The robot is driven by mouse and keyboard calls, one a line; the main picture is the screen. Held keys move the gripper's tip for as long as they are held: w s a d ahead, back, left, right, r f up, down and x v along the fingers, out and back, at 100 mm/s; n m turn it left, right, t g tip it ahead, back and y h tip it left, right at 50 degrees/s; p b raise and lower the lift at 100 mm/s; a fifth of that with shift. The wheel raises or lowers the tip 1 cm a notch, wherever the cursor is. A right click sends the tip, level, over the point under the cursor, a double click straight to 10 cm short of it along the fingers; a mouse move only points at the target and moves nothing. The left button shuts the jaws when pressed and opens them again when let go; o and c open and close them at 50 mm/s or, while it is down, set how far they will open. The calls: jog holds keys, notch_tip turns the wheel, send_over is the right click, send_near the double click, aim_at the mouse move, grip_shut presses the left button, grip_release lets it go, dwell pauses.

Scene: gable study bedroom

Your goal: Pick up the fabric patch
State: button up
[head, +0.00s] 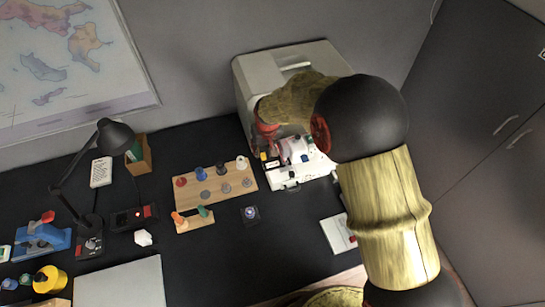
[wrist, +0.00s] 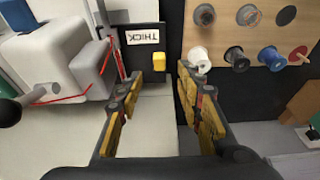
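I cannot clearly pick out a fabric patch in either view. In the head view my arm covers part of the machine.
A wooden board of thread spools (head: 215,183) stands left of the machine and shows at upper right in the wrist view (wrist: 262,48). A red thread (wrist: 65,99) runs along the machine. A grey box (head: 258,70) stands behind. Bare desk (head: 215,260) lies in front.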

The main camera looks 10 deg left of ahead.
aim_at(263, 155)
jog(key=b+x, duration=0.1)
jog(key=x, duration=0.5)
jog(key=shift+f, duration=0.15)
jog(key=shift+d, duration=0.1)
jog(key=shift+c, duration=1)
jog(key=c, duration=0.7)
grip_shut()
